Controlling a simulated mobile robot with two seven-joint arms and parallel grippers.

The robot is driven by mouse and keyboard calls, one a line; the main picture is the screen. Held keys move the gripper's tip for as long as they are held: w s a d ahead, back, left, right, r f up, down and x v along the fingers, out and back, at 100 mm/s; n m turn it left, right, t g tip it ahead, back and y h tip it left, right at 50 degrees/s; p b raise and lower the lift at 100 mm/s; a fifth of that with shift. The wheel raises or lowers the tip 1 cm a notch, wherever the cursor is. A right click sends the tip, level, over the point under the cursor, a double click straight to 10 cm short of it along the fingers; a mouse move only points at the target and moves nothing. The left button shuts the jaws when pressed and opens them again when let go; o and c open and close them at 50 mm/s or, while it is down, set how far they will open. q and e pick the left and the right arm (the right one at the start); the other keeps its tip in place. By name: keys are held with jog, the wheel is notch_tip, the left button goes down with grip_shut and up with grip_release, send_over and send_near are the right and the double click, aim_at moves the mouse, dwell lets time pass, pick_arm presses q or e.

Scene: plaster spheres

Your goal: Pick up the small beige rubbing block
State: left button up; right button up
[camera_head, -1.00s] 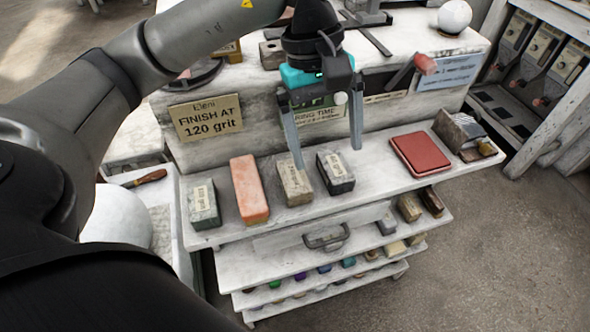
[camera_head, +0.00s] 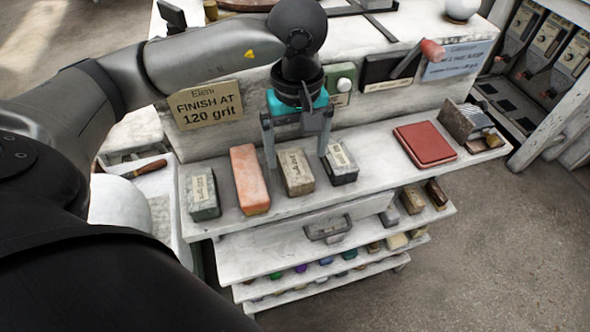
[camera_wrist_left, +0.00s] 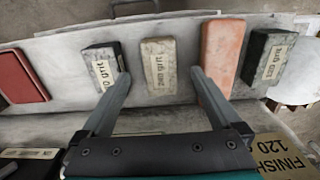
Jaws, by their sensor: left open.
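The small beige rubbing block (camera_head: 296,173) lies on the white shelf (camera_head: 375,172), in a row with other blocks, and has a small printed label on top. In the left wrist view the beige block (camera_wrist_left: 158,67) is near the top centre, between the lines of the two fingers. My left gripper (camera_head: 297,160) is open and empty, pointing down with one finger on each side of the block's far end. Whether the fingers touch it or are level with it I cannot tell. My right gripper is not in view.
An orange block (camera_head: 249,180) stands close on the left and a dark grey block (camera_head: 340,163) close on the right. A dark green block (camera_head: 202,195) is farther left. A red flat box (camera_head: 425,144) lies to the right. A raised ledge with a sign (camera_head: 207,105) stands behind.

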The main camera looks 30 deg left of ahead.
aim_at(296, 168)
pick_arm(q)
notch_tip(296, 168, down, 5)
jog(key=shift+a, duration=0.1)
grip_shut()
dwell(0.9)
jog(key=shift+r, duration=0.1)
